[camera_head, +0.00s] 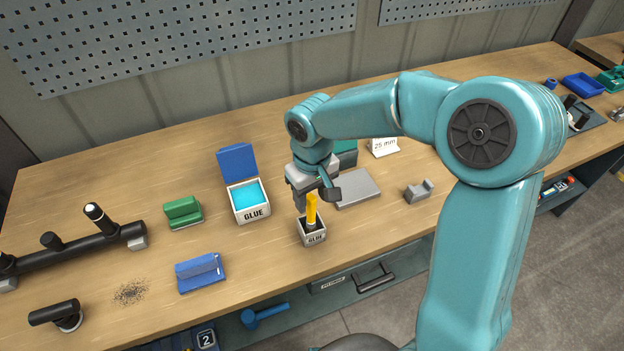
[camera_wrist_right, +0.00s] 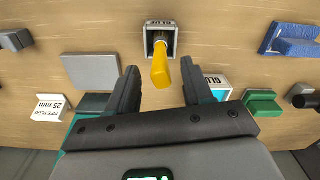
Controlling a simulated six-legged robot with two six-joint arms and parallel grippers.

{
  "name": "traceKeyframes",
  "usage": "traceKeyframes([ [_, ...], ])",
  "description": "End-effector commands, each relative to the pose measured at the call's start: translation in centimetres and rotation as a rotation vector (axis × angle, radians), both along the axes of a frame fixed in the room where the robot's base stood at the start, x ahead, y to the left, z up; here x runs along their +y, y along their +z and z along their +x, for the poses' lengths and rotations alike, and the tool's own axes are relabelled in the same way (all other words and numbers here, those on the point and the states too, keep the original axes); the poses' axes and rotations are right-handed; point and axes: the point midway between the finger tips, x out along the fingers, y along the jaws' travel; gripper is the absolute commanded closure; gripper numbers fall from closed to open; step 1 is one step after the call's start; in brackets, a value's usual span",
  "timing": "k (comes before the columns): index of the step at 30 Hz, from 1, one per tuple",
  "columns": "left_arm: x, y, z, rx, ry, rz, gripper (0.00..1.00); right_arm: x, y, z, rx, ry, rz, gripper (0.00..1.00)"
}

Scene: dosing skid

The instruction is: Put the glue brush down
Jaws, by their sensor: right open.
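The glue brush (camera_head: 311,211), with a yellow handle, stands nearly upright in a small grey pot marked GLUE (camera_head: 313,238) on the bench. My right gripper (camera_head: 316,194) is open just above and behind the brush handle. In the right wrist view the brush (camera_wrist_right: 161,68) shows between the two spread fingers (camera_wrist_right: 159,76), with a gap on each side. The pot (camera_wrist_right: 160,36) shows there beyond the handle. The brush's lower end is hidden in the pot. My left gripper is not in view.
A larger GLUE box (camera_head: 252,213) with a raised blue lid stands left of the pot. A green block (camera_head: 183,212), a blue block (camera_head: 200,272) and a black pipe (camera_head: 75,249) lie further left. A grey plate (camera_head: 358,189) and grey bracket (camera_head: 418,190) lie right.

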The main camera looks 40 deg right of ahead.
Motion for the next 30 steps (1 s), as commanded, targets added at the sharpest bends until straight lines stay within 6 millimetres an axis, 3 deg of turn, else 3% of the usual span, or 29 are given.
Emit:
traceKeyframes([
  [3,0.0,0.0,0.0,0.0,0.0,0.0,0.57,0.0,2.9,0.1,-0.006,-0.001,0.0,0.5],
  [10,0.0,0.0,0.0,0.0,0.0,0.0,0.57,0.0,6.2,0.0,-0.002,0.0,0.001,0.5],
  [30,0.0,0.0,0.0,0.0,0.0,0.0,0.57,0.0,6.7,-0.1,0.0,0.0,0.001,0.5],
])
